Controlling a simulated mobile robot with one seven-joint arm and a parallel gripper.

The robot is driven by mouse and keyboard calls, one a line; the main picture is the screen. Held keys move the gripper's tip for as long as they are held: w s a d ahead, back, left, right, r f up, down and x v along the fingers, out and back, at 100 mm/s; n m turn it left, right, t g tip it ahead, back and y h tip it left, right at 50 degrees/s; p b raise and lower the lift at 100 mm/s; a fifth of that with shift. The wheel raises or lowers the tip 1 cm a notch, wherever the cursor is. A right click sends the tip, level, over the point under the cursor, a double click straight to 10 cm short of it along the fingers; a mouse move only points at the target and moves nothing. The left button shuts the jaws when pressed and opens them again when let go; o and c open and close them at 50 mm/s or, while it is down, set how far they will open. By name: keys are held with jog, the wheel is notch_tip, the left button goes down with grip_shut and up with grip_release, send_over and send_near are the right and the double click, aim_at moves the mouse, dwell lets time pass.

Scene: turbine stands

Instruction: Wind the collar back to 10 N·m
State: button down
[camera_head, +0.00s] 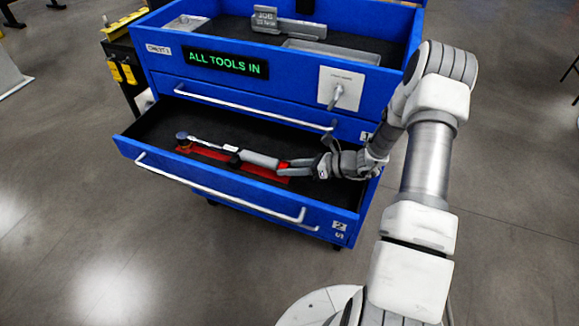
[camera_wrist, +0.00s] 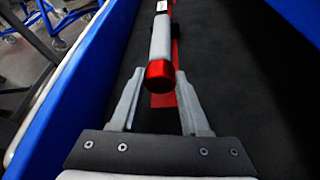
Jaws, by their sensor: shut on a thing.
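A torque wrench (camera_head: 258,160) lies in the open drawer, its round dark head to the left and its grey handle to the right. Its red collar (camera_head: 283,165) is at the right end of the handle. In the wrist view the red collar (camera_wrist: 160,71) faces me, with the grey handle (camera_wrist: 161,40) running away behind it. My gripper (camera_head: 291,166) is shut on the collar, one finger on each side, as the wrist view also shows for my gripper (camera_wrist: 160,82). The scale marks cannot be read.
A red strip (camera_head: 210,153) lies under the wrench on the dark drawer floor. The blue drawer front (camera_head: 230,200) and its pale handle bar stand close in front. The cabinet above has a green sign (camera_head: 226,63) reading "ALL TOOLS IN" and a white panel (camera_head: 341,88).

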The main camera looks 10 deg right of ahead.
jog(key=shift+c, duration=1.9)
grip_release()
jog(key=p+v, duration=0.1)
jog(key=v, duration=1.6)
jog(key=shift+d+p, duration=0.2)
jog(key=shift+p, duration=0.2)
jog(key=shift+s, duration=0.1)
